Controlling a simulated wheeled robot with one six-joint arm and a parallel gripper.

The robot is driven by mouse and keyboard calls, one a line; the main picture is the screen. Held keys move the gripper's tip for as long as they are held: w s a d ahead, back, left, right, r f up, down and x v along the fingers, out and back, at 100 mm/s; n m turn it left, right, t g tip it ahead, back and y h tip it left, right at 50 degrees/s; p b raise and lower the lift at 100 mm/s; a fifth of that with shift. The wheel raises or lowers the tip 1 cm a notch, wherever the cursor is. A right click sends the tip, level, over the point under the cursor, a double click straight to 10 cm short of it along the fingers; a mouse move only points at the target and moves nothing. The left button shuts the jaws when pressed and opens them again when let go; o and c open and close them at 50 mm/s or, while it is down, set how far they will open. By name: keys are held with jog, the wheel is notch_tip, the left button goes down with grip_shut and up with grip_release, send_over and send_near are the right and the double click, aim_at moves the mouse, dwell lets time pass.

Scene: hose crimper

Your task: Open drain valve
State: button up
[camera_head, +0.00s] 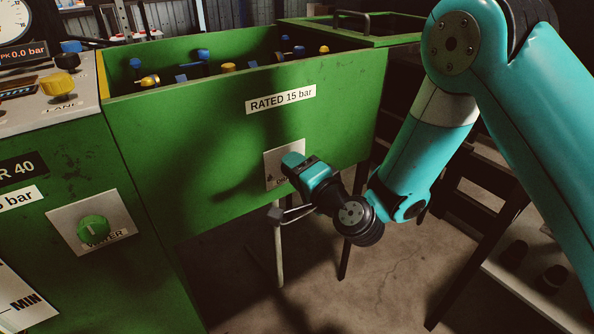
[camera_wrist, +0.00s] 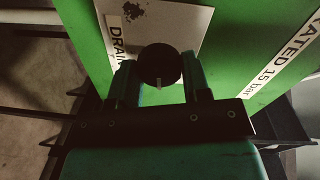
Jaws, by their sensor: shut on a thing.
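The drain valve knob (camera_wrist: 160,64) is a dark round knob with a small pale mark at its lower edge, in front of the drain plate (camera_wrist: 182,22) in the wrist view. My gripper (camera_wrist: 160,80) is shut on the knob, one finger on each side of it. In the head view my gripper (camera_head: 290,167) reaches the white drain plate (camera_head: 271,176) on the green tank's front. There the knob is hidden behind my gripper, and the plate's lettering is partly covered.
The green tank (camera_head: 200,125) bears a "RATED 15 bar" label (camera_head: 281,99) and holds several coloured fittings. A green water knob (camera_head: 93,229) and a yellow knob (camera_head: 58,84) are on the panel at left. Thin legs stand below the tank, and the floor (camera_head: 380,275) beneath looks clear.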

jog(key=shift+w+r+m, duration=0.1)
jog(key=shift+m, duration=0.5)
jog(key=o, duration=0.9)
jog(key=shift+d, duration=0.1)
